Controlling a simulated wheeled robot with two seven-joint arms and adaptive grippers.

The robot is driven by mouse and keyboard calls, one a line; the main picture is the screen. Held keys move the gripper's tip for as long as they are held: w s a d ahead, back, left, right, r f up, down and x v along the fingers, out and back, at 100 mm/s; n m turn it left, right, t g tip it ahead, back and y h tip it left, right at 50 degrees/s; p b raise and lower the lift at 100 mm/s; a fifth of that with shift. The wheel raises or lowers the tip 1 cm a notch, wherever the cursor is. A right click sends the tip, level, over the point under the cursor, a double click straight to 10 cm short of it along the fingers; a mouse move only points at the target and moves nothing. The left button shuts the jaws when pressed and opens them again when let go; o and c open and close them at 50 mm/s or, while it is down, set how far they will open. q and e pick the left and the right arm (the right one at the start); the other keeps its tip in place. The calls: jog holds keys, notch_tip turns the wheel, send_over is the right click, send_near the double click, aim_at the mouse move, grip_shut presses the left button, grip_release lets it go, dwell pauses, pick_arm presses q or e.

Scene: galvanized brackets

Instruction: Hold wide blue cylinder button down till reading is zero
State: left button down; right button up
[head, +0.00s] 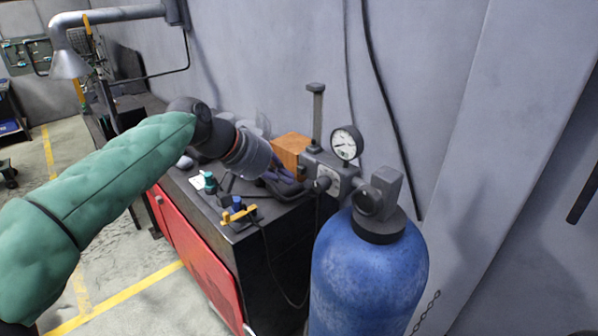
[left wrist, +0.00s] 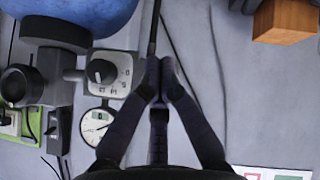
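The wide blue cylinder (head: 368,275) stands at lower right in the head view; its side shows at the top of the left wrist view (left wrist: 80,14). A grey valve block (head: 350,178) with a round knob (head: 323,184) sits behind its neck. In the left wrist view the knob (left wrist: 102,72) has a marked plate. A white dial gauge (head: 346,143) is above the block; it also shows in the left wrist view (left wrist: 97,124), its reading too small to tell. I cannot tell which part is the button. My left gripper (left wrist: 160,72) is shut, empty, beside the knob. My right gripper is out of view.
A capped post (head: 317,115) rises behind the block. An orange-brown box (head: 290,148) and small tools, including a yellow one (head: 238,215), lie on the red-fronted cabinet (head: 200,255). A black hose (head: 385,100) hangs on the wall. Floor is open at left.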

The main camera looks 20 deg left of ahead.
pick_arm(q)
jog(key=shift+s+a+b, duration=0.3)
jog(key=shift+s, duration=0.45)
jog(key=shift+s+a+b, duration=0.3)
jog(key=shift+s+b, duration=0.05)
jog(key=shift+s, duration=0.35)
jog(key=shift+s+a+b, duration=0.3)
jog(key=shift+s, duration=0.45)
